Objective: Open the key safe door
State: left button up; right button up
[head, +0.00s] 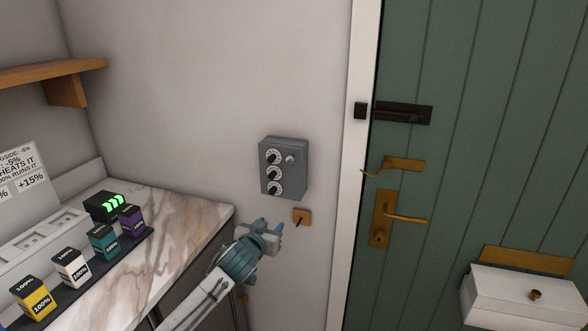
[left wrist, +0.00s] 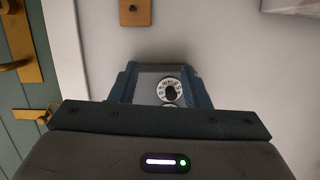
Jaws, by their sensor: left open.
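The key safe (head: 299,172) is a grey box on the wall beside the door frame, its front closed. Three white dials with black knobs (head: 273,174) run down its front, and a small light knob (head: 290,159) sits at the upper right. My left gripper (head: 272,229) is open and empty, below and a little left of the safe. In the left wrist view, one dial (left wrist: 169,90) shows between the open fingers (left wrist: 162,80) of my left gripper, with part of another below it; my gripper body hides the rest. My right gripper is not in view.
A small wooden plate (head: 302,217) is on the wall just below the safe. A green door (head: 460,60) with brass handle (head: 405,218) and dark bolt (head: 405,113) stands right. A marble counter (head: 180,215) with several coloured boxes lies left. A white box (head: 520,298) is lower right.

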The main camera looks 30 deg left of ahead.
pick_arm(q)
notch_tip(320, 180, up, 11)
jog(key=d+t, duration=0.2)
jog(key=t+p, duration=0.1)
send_near(289, 161)
jog(key=p+x, duration=0.2)
jog(key=x, duration=0.2)
jog(key=p+x, duration=0.1)
jog(key=x, duration=0.3)
jog(key=shift+r+p, duration=0.2)
jog(key=shift+p, duration=0.15)
jog(key=shift+w+a+f, duration=0.15)
jog(key=shift+w+f, duration=0.05)
jog(key=shift+w, duration=0.3)
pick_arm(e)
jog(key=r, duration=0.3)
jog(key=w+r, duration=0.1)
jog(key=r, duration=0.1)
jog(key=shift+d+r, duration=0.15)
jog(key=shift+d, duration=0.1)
pick_arm(q)
jog(key=shift+c, duration=1.2)
grip_shut()
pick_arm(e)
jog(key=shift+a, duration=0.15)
